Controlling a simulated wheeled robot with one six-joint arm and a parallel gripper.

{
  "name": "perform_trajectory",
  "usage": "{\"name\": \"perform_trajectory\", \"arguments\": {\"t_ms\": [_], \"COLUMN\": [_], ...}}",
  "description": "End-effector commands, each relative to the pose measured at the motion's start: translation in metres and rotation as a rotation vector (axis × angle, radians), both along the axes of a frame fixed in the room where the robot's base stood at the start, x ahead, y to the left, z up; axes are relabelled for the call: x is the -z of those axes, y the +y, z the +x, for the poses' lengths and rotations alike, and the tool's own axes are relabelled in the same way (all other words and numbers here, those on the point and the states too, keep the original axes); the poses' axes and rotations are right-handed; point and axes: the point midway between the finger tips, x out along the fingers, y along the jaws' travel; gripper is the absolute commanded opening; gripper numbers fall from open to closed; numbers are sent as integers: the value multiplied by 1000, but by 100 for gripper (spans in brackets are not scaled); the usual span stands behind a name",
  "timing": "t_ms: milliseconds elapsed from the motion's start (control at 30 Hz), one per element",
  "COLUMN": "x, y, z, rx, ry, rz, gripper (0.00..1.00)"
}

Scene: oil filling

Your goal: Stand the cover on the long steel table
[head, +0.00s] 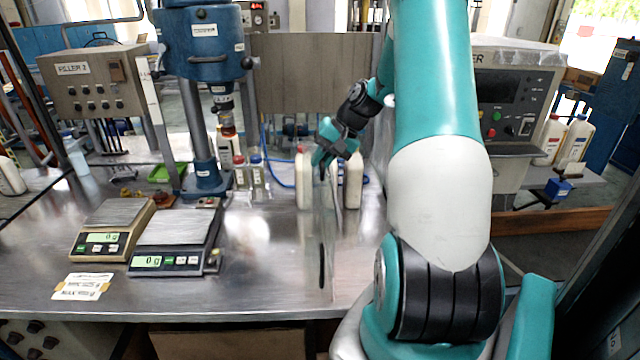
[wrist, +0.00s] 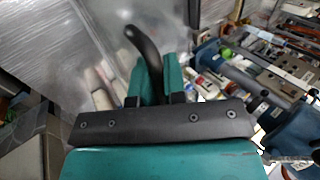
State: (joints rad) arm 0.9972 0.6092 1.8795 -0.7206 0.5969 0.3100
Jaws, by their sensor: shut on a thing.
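The cover (head: 329,235) is a clear, thin panel, seen nearly edge-on in the head view. It hangs upright below my gripper (head: 325,160), over the long steel table (head: 240,285). A dark handle or slot shows low on it. My gripper's teal fingers are shut at the cover's upper part. In the wrist view the fingers (wrist: 158,80) close around a black curved handle (wrist: 143,45), and the clear sheet of the cover (wrist: 75,50) spreads out on the left. I cannot tell whether the lower edge touches the table.
Two scales (head: 176,238) stand on the left of the table, with a paper note (head: 83,286) in front. A blue press-like stand (head: 205,130) rises behind them. White bottles (head: 304,180) stand close behind the cover. The table front between scales and cover is clear.

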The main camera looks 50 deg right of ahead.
Motion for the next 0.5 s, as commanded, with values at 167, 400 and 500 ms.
{"name": "perform_trajectory", "arguments": {"t_ms": [167,400,500], "x": [24,50,63], "y": [0,1,0], "z": [0,0,0], "rx": [-1,-1,-1], "ry": [-1,0,-1], "rz": [0,2,1], "gripper": [0,0,0]}}
